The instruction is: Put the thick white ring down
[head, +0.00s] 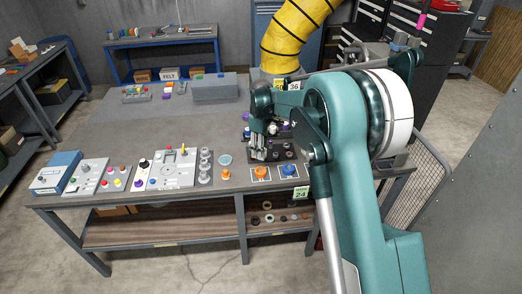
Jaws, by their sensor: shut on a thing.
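My gripper (258,154) is at the end of the arm, low over the dark block with round places (284,153) near the right front of the grey table (190,118). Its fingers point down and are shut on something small. I take that to be the thick white ring, but the fingers and the small picture hide it, so I cannot make out its shape. I cannot tell whether it touches the block.
Orange and blue knobs on white cards (274,174) lie in front of the block. Grey posts (205,166) and a grey panel with a yellow lever (174,168) stand to the left. A grey box (214,88) sits behind. The table's middle is clear.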

